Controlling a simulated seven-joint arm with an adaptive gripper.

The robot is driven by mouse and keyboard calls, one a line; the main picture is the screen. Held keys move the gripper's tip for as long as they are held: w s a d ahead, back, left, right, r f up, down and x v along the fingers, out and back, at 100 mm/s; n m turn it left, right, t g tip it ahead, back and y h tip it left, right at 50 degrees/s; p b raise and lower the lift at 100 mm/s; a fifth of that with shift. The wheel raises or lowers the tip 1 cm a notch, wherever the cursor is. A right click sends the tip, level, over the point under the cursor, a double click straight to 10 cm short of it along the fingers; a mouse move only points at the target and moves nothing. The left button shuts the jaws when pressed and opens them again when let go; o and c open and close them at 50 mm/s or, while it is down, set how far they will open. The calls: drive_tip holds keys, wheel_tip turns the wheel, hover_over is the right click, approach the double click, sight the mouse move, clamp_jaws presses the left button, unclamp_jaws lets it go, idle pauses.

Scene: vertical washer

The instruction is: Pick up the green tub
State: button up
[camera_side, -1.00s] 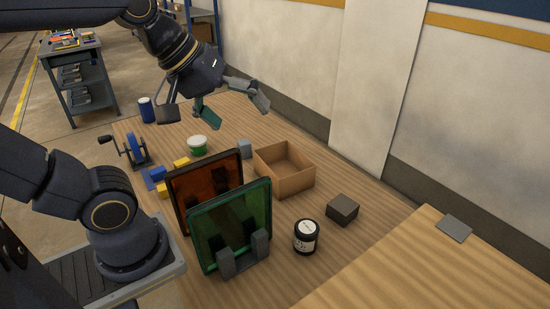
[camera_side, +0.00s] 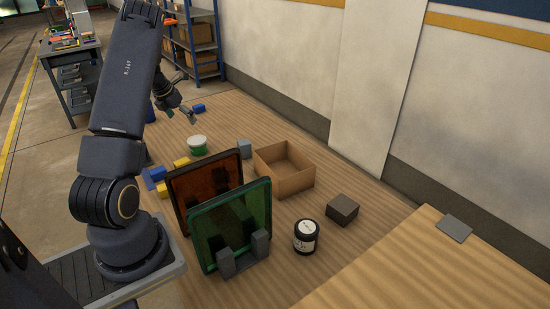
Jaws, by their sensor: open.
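The green tub (camera_side: 197,149) has a white lid and stands upright on the wooden table, behind the orange and green panels. My gripper (camera_side: 181,113) is open and empty, small in the picture. It is beyond the tub, towards the table's far end, with a clear gap between them. My arm hides part of the gripper's wrist.
An orange panel (camera_side: 178,192) and a green panel (camera_side: 205,240) stand upright in front of the tub. An open cardboard box (camera_side: 290,182) and a grey block (camera_side: 244,149) are to its right. Blue and yellow blocks (camera_side: 181,163) lie left. A blue block (camera_side: 199,108) lies near my gripper.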

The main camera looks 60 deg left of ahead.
sight(197, 140)
drive_tip(key=x, duration=1)
drive_tip(key=shift+a+f, duration=0.2)
drive_tip(key=shift+f, duration=0.25)
drive_tip(key=x, duration=0.5)
drive_tip(key=shift+w+a+f, duration=0.2)
drive_tip(key=shift+w+a, duration=0.05)
drive_tip(key=c, duration=1.2)
